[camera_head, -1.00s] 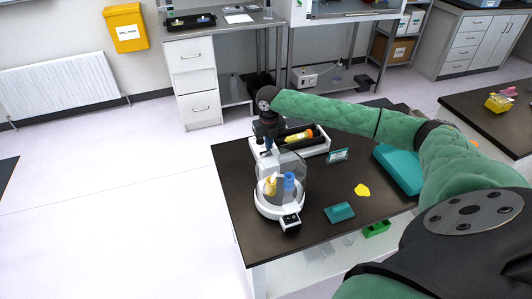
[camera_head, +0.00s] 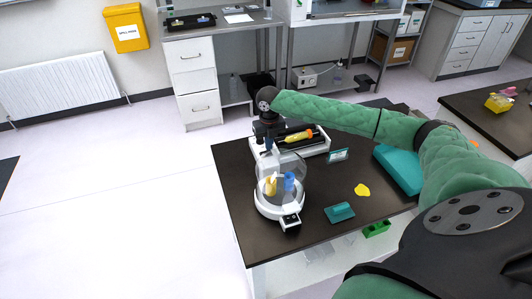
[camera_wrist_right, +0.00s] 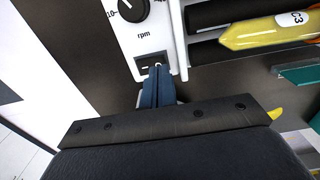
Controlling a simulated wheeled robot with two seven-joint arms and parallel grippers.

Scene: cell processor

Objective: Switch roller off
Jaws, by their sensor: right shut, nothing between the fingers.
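The roller (camera_head: 313,144) is a white and black device on the dark table, with a yellow tube (camera_head: 299,136) lying on it. In the right wrist view, its white panel shows a black dial marked rpm (camera_wrist_right: 131,8) and a small dark rocker switch (camera_wrist_right: 150,63). My right gripper (camera_wrist_right: 157,72) is shut and empty. Its blue fingertips are right at the switch and partly cover it; I cannot tell whether they touch. In the head view my right gripper (camera_head: 267,146) points down at the roller's left end. My left gripper is not in view.
A white centrifuge (camera_head: 283,207) with a clear lid stands just in front of the roller. A teal rack (camera_head: 340,212), a yellow piece (camera_head: 362,190) and a small sign (camera_head: 338,155) are to the right. A large teal box (camera_head: 397,170) lies under my right arm.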

